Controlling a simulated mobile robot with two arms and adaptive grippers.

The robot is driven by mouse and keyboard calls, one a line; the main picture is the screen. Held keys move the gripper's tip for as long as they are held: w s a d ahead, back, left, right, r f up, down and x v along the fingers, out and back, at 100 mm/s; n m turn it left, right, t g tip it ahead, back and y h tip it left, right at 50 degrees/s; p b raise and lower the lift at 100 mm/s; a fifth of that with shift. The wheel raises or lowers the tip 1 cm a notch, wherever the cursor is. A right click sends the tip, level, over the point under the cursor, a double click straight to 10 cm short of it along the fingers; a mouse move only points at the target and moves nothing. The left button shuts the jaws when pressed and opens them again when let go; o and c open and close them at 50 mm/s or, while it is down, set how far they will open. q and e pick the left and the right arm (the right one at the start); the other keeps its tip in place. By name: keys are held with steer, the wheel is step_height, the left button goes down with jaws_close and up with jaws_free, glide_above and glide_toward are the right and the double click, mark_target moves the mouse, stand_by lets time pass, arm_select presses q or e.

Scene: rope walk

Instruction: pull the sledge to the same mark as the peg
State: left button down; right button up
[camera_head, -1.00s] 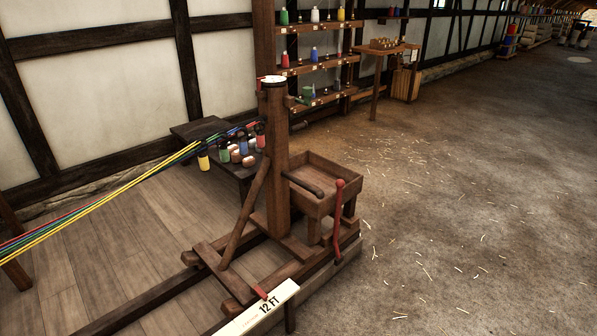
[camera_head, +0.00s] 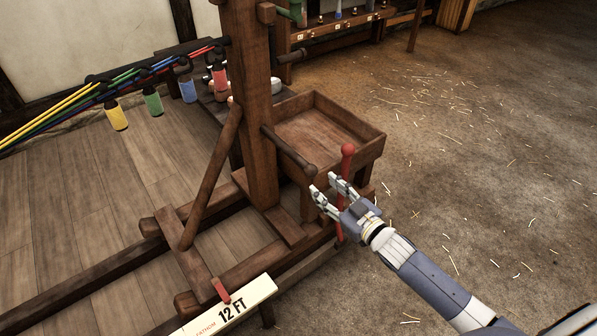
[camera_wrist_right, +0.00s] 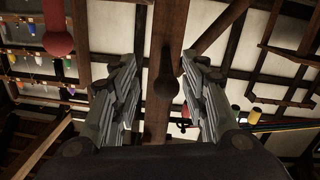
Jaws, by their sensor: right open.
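The wooden sledge (camera_head: 258,110) has an upright post, a slanted brace and a low frame on dark rails. Its red pointer (camera_head: 221,290) is at the board (camera_head: 205,322) marked 12 FT. A dark wooden handle (camera_head: 289,151) sticks out from the post. My right gripper (camera_head: 324,184) is open and empty, its fingertips close to the handle's rounded end. In the right wrist view that end (camera_wrist_right: 166,88) shows between the spread fingers (camera_wrist_right: 160,68), with no grip on it. I cannot make out a peg at any mark. My left gripper is not in view.
A red-knobbed lever (camera_head: 347,165) stands right beside my right gripper. A wooden tray (camera_head: 325,135) sits behind the handle. Coloured ropes (camera_head: 60,110) run left from the post, with several bobbins (camera_head: 117,118) hanging. The straw-strewn floor (camera_head: 480,170) at the right is open.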

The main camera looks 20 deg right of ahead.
mark_target(298, 160)
steer(key=r, duration=0.1)
steer(key=a+r, duration=0.1)
steer(key=r, duration=0.1)
steer(key=shift+w+a+r+n+t+y, duration=0.1)
steer(key=shift+w+a+n+t+y, duration=0.2)
steer(key=shift+w+y, duration=0.1)
steer(key=b+x, duration=0.1)
steer(key=x, duration=0.7)
steer(key=shift+w, duration=0.15)
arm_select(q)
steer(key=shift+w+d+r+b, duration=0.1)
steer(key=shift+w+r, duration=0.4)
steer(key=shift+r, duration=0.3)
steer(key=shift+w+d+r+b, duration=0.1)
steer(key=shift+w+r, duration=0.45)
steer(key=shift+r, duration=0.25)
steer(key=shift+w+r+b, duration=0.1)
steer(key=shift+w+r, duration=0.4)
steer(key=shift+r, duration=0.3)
arm_select(e)
steer(key=shift+x, duration=0.9)
steer(key=shift+c, duration=0.5)
jaws_close()
